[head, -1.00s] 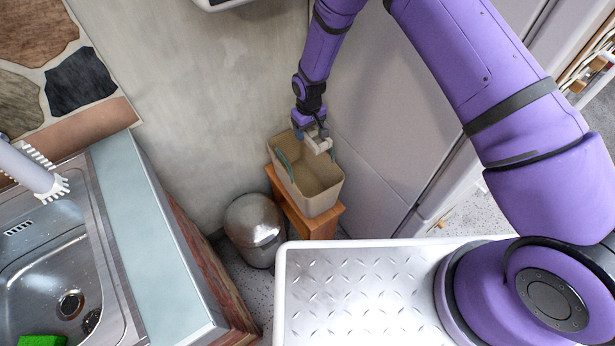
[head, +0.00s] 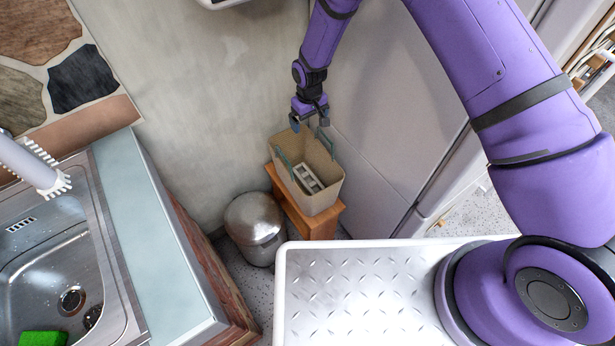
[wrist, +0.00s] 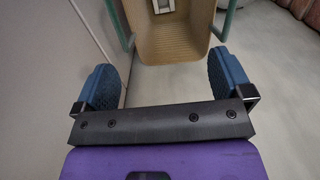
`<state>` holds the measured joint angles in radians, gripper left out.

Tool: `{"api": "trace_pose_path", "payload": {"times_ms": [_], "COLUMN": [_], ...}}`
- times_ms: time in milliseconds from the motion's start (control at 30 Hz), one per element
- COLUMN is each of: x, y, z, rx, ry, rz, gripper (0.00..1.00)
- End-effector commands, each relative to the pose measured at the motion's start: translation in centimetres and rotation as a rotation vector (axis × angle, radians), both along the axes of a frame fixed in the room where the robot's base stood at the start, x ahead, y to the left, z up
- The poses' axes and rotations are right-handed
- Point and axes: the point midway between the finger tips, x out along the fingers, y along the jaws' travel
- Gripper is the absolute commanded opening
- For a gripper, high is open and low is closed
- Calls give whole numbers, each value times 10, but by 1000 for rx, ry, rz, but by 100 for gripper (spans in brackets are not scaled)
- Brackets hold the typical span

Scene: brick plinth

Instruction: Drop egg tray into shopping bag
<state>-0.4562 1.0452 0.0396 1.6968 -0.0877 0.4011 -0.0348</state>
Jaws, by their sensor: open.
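The shopping bag (head: 322,196) is a tan open-topped bag with green handles, upright on a small wooden stand. The egg tray (head: 308,178) is light grey and lies inside the bag. In the wrist view the bag (wrist: 168,46) fills the top middle, and a piece of the egg tray (wrist: 163,6) shows at the top edge. My gripper (head: 310,124) is open and empty, above the far rim of the bag. In the wrist view my gripper (wrist: 166,86) has its two blue fingers wide apart with nothing between them.
The wooden stand (head: 324,224) holds the bag. A round metal bin (head: 254,229) stands left of it. A sink counter (head: 150,230) is at the left, a white cabinet (head: 390,100) to the right. My own metal-topped base is in front.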

Motion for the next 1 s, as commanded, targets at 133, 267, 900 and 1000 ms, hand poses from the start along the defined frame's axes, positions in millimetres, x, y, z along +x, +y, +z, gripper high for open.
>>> {"api": "trace_pose_path", "payload": {"times_ms": [133, 267, 900, 1000], "x": [6, 9, 11, 11], "y": [-1, -3, -4, -4], "z": [30, 51, 71, 71], "rx": [2, 1, 0, 0], "ry": [-2, -2, 0, 0], "rz": [-2, -4, -5, -5], "gripper": [98, 98, 98, 98]}}
